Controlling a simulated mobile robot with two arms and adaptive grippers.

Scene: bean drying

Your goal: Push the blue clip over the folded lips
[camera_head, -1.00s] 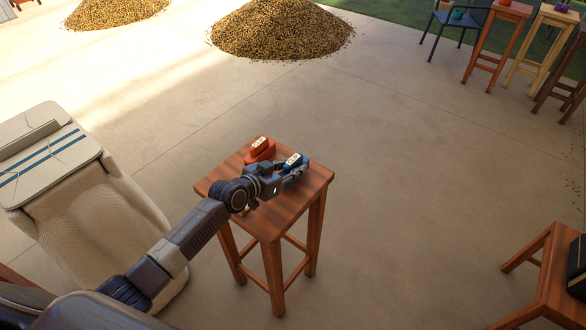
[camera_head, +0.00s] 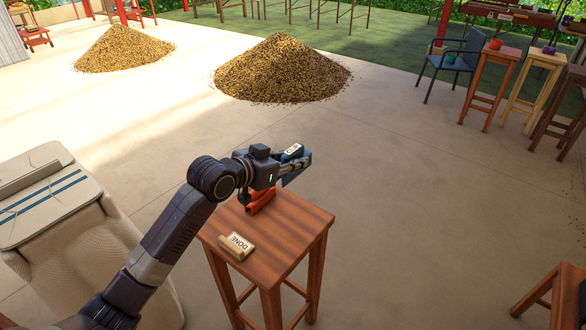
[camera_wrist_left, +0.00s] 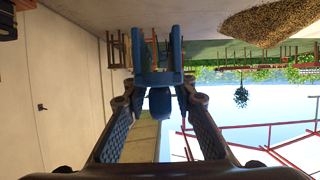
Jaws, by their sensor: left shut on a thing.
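The blue clip (camera_head: 299,176) is held in my left gripper (camera_head: 284,168), raised above the wooden stool. In the left wrist view the blue clip (camera_wrist_left: 159,78) sits between the two fingertips. The sack stands at the left in the head view, pale and woven below. Its folded lips (camera_head: 40,196) are a flat cream band with blue stripes. The clip is well to the right of the lips and apart from them. My right gripper is not in view.
The wooden stool (camera_head: 290,212) carries a red clip (camera_head: 262,200), partly hidden under my gripper, and a wooden block marked DONE (camera_head: 237,246). Bean piles (camera_head: 282,72) lie behind on open floor. A chair (camera_head: 452,65) and more stools stand at the right.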

